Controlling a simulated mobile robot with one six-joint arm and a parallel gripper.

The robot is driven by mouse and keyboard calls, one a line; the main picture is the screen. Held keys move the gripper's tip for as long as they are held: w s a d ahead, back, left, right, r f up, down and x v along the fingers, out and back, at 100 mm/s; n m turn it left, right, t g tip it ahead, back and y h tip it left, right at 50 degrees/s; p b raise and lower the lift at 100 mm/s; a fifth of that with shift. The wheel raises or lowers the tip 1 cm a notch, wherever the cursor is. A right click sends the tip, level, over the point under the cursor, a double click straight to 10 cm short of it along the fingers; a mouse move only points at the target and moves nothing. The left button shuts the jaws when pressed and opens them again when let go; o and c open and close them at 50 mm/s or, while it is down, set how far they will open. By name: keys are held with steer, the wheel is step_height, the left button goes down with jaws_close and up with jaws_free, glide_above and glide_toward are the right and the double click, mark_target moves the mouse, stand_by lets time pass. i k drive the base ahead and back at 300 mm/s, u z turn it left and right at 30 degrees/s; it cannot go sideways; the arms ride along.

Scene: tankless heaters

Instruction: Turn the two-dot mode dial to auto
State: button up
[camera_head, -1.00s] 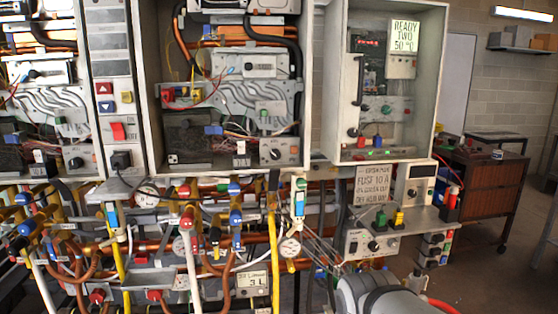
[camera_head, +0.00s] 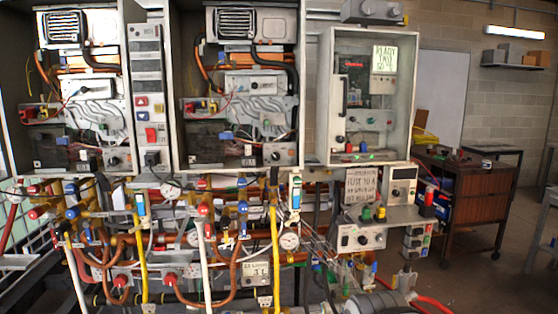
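Round dark mode dials show on the heater units. One dial (camera_head: 113,160) is low on the left open heater (camera_head: 84,12). Another dial (camera_head: 276,156) is low on the middle open heater (camera_head: 175,90). A small dark knob (camera_head: 339,140) is inside the right open cabinet (camera_head: 322,95). The dot marks and dial settings are too small to read, so I cannot tell which dial has two dots. Part of my arm shows at the bottom right, below and apart from the heaters. My gripper's fingertips cannot be made out.
Copper pipes, valves and gauges (camera_head: 289,241) crowd the area under the heaters. A grey control box (camera_head: 362,238) with knobs juts out at right. A brown cart (camera_head: 470,205) stands further right. Open floor (camera_head: 490,275) lies at the lower right.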

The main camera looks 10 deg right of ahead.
mark_target(276, 156)
steer(key=u, duration=0.15)
steer(key=i, duration=0.9)
steer(key=z, duration=0.05)
